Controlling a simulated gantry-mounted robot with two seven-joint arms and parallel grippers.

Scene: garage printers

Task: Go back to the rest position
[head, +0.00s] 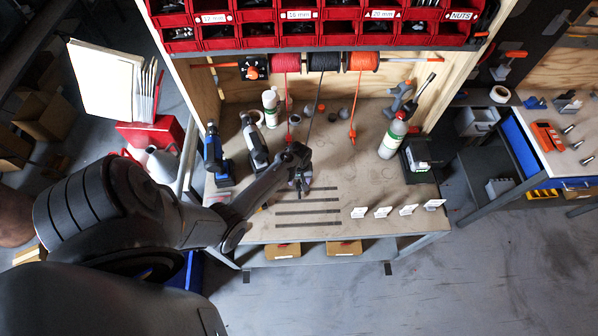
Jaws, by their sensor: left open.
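My left arm reaches in from the left, over the workbench (340,225). My left gripper (302,187) is over the middle of the bench, near the far end of several dark strips (308,211). Its jaws are open, small in the picture and pointing down. I see no object held between them. Whether the fingertips touch the bench top is hard to tell. My right gripper is not in view.
Power drills (214,158) stand at the bench's left, close to my left arm. A white bottle (393,137) stands at the right and small white cards (383,212) at the front right. Red bins (300,36) and cord spools (323,62) are above the back. The bench's right middle is mostly clear.

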